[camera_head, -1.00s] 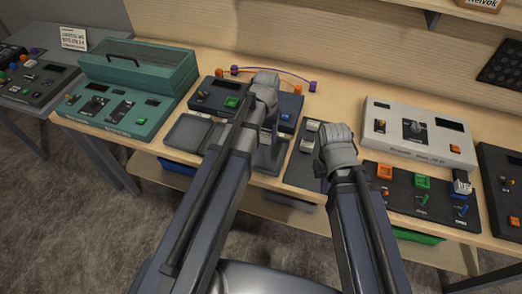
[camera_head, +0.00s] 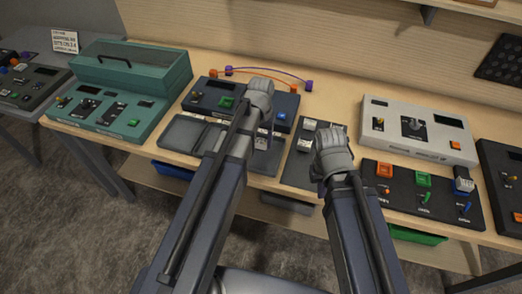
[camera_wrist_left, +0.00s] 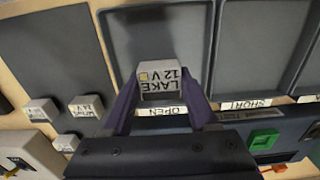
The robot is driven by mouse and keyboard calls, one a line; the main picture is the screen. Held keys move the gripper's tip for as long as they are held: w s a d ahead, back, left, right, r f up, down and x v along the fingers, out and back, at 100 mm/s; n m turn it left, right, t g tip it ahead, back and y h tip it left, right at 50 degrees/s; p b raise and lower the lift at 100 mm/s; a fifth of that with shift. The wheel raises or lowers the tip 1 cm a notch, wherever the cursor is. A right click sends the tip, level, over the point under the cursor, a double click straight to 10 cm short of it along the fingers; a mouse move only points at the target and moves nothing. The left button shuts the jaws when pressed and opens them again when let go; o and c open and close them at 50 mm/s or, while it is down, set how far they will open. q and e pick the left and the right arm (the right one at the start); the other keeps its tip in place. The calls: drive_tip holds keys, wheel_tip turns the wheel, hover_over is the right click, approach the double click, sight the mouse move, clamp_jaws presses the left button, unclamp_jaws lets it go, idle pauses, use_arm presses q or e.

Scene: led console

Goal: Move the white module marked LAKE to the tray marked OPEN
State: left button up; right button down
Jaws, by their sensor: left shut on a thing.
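The white module marked LAKE 12 V (camera_wrist_left: 160,80) is between the two fingers of my left gripper (camera_wrist_left: 163,95) in the left wrist view, and the gripper is shut on it. The module is over the dark tray (camera_wrist_left: 145,30) whose label reads OPEN (camera_wrist_left: 162,111), near the labelled edge. I cannot tell whether it touches the tray floor. In the head view my left gripper (camera_head: 262,125) is mostly hidden behind its own wrist, over the right end of the trays. My right gripper (camera_head: 333,165) is over the dark module board; its fingers are hidden.
A tray labelled SHORT (camera_wrist_left: 245,104) lies beside the OPEN tray. Several white modules stand on the dark board (camera_head: 298,172) next to the trays. A navy console (camera_head: 207,98) is behind the trays. A grey console (camera_head: 440,145) and a black switch panel (camera_head: 440,213) are to the right.

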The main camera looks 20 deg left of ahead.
sight(261, 147)
use_arm(q)
drive_tip(key=shift+f+b, duration=1.8)
drive_tip(key=shift+b, duration=0.05)
drive_tip(key=shift+f, duration=0.1)
drive_tip(key=shift+f, duration=0.15)
drive_tip(key=o, duration=1.4)
wheel_tip(261, 147, up, 13)
drive_tip(key=p, duration=1.2)
drive_tip(key=shift+f, duration=0.2)
drive_tip(key=s+d+m, duration=0.1)
drive_tip(key=s+d, duration=0.2)
drive_tip(key=s, duration=0.1)
drive_tip(key=s+d+m, duration=0.1)
drive_tip(key=s+d, duration=0.3)
drive_tip(key=s, duration=0.1)
drive_tip(key=s+d+m+y, duration=0.1)
drive_tip(key=s+d, duration=0.2)
drive_tip(key=s, duration=0.2)
drive_tip(key=shift+s+d, duration=0.25)
drive_tip(key=shift+d, duration=0.05)
